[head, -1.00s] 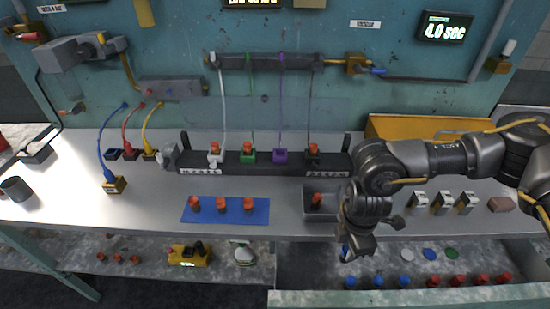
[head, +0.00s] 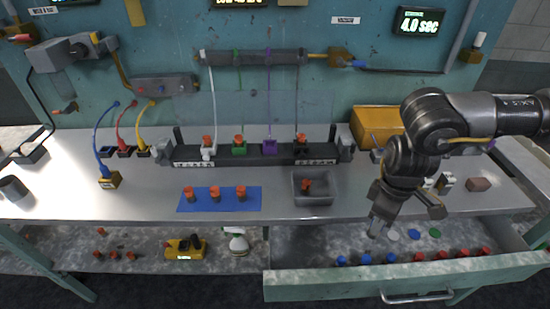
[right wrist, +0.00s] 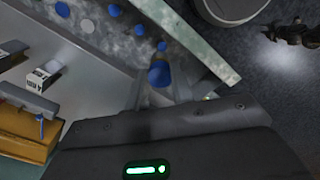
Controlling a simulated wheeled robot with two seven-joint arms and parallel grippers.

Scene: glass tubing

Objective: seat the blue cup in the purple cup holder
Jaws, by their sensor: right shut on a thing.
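The purple cup holder (head: 270,146) sits in the black rack on the bench, between the green and black holders. I see no cup top on it, while its neighbours carry orange-red ones. My right gripper (head: 378,231) hangs over the open drawer, in front of the bench edge and well to the right of the holder. In the right wrist view its fingers are closed around a blue cup (right wrist: 160,73). The head view does not clearly show this cup. More blue cups (head: 366,259) stand in the drawer below. My left gripper is not in view.
The open drawer (head: 330,283) also holds red cups (head: 444,254) and coloured discs (head: 414,234). A grey tray (head: 314,199) with an orange-red cup and a blue mat (head: 252,204) lie before the rack. Tubes (head: 269,90) hang above the holders.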

